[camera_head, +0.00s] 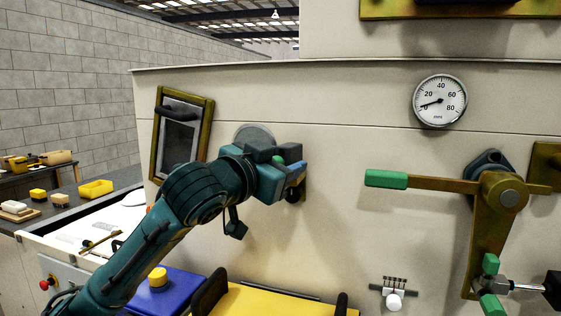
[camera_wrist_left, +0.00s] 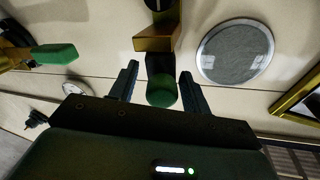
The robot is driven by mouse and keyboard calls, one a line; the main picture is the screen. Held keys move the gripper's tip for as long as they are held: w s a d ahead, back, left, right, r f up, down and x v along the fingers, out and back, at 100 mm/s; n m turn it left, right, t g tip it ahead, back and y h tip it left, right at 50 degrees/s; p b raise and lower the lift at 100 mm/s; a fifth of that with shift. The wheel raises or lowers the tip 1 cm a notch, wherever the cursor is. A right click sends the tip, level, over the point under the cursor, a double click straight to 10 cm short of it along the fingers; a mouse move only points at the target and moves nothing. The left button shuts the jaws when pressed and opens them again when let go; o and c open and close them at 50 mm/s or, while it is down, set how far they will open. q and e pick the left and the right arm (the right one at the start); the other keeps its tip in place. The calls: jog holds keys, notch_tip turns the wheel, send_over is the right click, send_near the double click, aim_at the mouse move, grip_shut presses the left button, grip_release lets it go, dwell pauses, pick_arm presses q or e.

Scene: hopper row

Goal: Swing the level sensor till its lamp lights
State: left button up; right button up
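What seems to be the level sensor is a short brass arm (camera_wrist_left: 157,38) with a green cylindrical grip (camera_wrist_left: 161,91), on the pale panel. A dark round part (camera_wrist_left: 158,4) sits at its far end. My left gripper (camera_head: 291,167) is at the panel and hides most of the sensor in the head view. In the left wrist view the fingers (camera_wrist_left: 160,80) stand apart on either side of the green grip, with a gap visible at each side. I cannot make out a lit lamp on the sensor. My right gripper is not in view.
A round grey disc (camera_wrist_left: 235,53) and a brass-framed window (camera_head: 182,137) are beside the sensor. To the right are a dial gauge (camera_head: 440,100) and a green-handled lever (camera_head: 420,181). A yellow surface (camera_head: 270,301) and blue box (camera_head: 178,288) lie below.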

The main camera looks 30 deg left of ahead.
pick_arm(q)
jog(key=s+b, duration=0.8)
jog(key=s, duration=0.5)
jog(key=shift+a, duration=0.15)
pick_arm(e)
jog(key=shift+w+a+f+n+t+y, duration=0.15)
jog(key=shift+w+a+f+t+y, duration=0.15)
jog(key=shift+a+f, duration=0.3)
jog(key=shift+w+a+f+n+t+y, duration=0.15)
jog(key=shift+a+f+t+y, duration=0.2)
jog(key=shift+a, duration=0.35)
pick_arm(q)
jog(key=shift+s, duration=0.1)
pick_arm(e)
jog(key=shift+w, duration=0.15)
